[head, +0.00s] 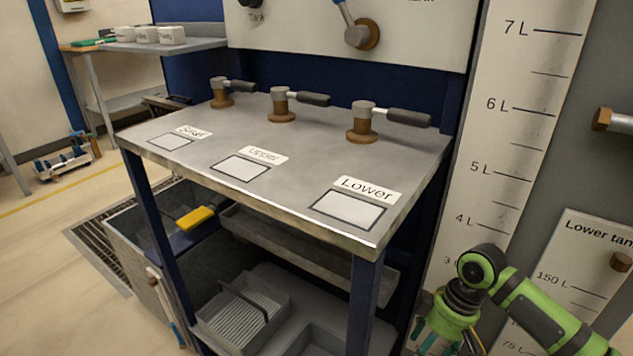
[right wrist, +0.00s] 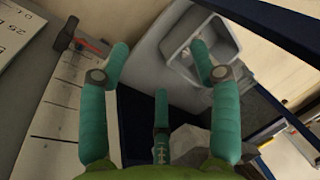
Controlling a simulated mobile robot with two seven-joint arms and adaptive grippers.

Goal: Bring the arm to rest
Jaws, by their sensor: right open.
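My right arm (head: 520,300), green with dark joints, comes in from the lower right in the head view. It is bent, with its elbow-like joint in front of the tall litre scale and its hand pointing down. My right gripper (head: 445,343) is partly cut off by the bottom edge there. In the right wrist view its teal fingers (right wrist: 160,62) are spread apart with nothing between them. A grey bin-like container (right wrist: 190,55) shows beyond the fingers. My left gripper is not in view.
A metal bench (head: 290,165) with three dark-handled valves and labelled squares stands left of my arm. The tall scale (head: 510,130) and the lower tank panel (head: 590,265) are close behind it. A yellow-handled object (head: 195,218) lies under the bench.

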